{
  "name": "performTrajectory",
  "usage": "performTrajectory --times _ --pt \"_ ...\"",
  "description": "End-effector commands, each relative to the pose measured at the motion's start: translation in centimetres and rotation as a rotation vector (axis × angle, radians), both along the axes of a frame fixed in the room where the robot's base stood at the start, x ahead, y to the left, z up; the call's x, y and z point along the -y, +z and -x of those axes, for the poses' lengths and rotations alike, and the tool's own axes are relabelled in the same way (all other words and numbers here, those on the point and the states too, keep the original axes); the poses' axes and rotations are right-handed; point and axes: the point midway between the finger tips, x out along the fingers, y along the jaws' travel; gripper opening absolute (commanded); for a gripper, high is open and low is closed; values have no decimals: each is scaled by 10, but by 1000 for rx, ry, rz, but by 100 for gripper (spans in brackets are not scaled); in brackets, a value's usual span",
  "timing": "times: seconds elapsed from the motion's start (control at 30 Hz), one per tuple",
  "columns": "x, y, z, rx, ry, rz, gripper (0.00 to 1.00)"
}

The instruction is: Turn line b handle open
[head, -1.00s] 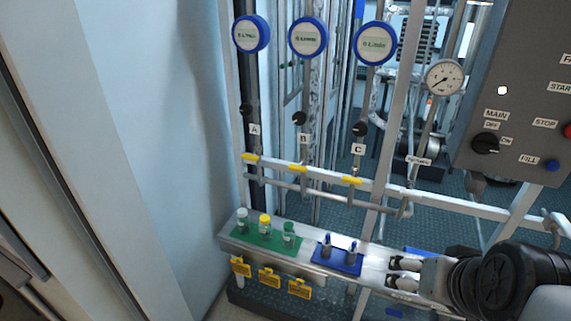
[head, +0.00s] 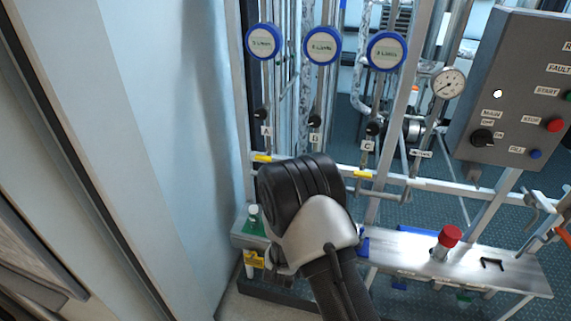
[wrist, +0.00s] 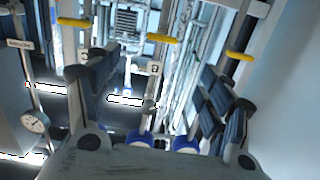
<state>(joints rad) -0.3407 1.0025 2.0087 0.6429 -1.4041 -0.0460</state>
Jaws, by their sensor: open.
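The line B handle is a yellow lever (wrist: 162,38) lying crosswise. It shows top centre in the wrist view, which is upside down, just above the B label (wrist: 155,69). My gripper (wrist: 160,62) is open and empty; its fingers frame the B label, with the lever beyond the fingertips, apart from them. In the head view my arm hides the B lever and the gripper's fingers. The B label (head: 314,137) and the blue-rimmed B gauge (head: 322,45) show above my arm.
The yellow A lever (head: 263,157) and C lever (head: 362,174) flank my arm, both crosswise. A steel shelf (head: 405,250) below carries a red-capped bottle (head: 446,243). The control panel (head: 520,90) and pressure gauge (head: 449,84) stand to the right.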

Motion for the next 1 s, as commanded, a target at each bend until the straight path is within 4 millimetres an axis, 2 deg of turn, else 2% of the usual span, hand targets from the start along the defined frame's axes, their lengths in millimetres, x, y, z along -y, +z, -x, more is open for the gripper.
performTrajectory --times 0.17,0.37,0.8,1.0 --pt "2 -9 7 47 -20 47 73" --pt "10 -9 -13 53 -24 49 73" --pt "40 -10 -103 54 -23 48 73" --pt "50 -10 -137 52 -21 50 73"
